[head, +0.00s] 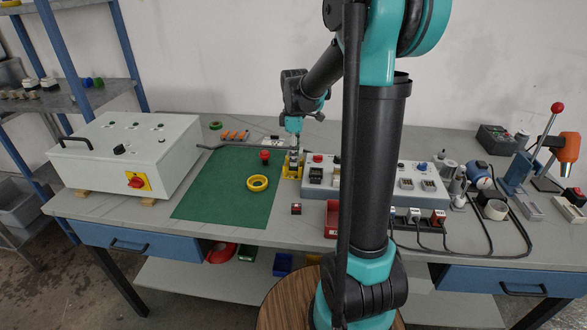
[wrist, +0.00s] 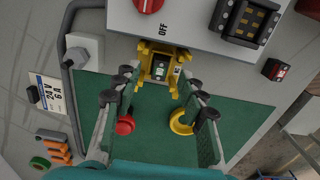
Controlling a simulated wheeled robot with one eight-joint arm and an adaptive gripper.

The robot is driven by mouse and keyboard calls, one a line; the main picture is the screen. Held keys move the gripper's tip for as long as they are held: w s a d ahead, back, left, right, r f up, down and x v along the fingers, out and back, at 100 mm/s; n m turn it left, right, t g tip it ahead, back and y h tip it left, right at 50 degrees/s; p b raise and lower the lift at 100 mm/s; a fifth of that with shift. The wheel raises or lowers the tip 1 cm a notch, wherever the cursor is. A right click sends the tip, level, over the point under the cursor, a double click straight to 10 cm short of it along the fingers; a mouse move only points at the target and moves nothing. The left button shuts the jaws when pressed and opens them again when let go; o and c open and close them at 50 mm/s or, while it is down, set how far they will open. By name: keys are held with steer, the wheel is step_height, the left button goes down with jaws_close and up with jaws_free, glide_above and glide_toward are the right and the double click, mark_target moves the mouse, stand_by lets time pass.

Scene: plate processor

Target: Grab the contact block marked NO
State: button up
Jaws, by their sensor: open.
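A small block with a pale face and green marks (wrist: 160,69) sits in a yellow holder (wrist: 146,52) in the wrist view; its lettering is too small to read. In the head view the yellow holder (head: 291,172) stands at the right edge of the green mat, and my gripper is right above it, partly hiding the block. My gripper (wrist: 157,86) is open, pointing down, its fingers to either side of the holder's near end, with nothing held. Another small dark block with a red mark (head: 296,208) lies on the bare table; it shows at right in the wrist view (wrist: 277,70).
A grey control box (head: 425,195) with switches stands close beside the holder. A red button (head: 265,156) and a yellow ring (head: 258,183) lie on the green mat (head: 215,195). A large white enclosure (head: 125,150) stands at left. The mat's front is clear.

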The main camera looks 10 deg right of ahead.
mark_target(293, 168)
steer(key=shift+f, duration=1.6)
jaws_close()
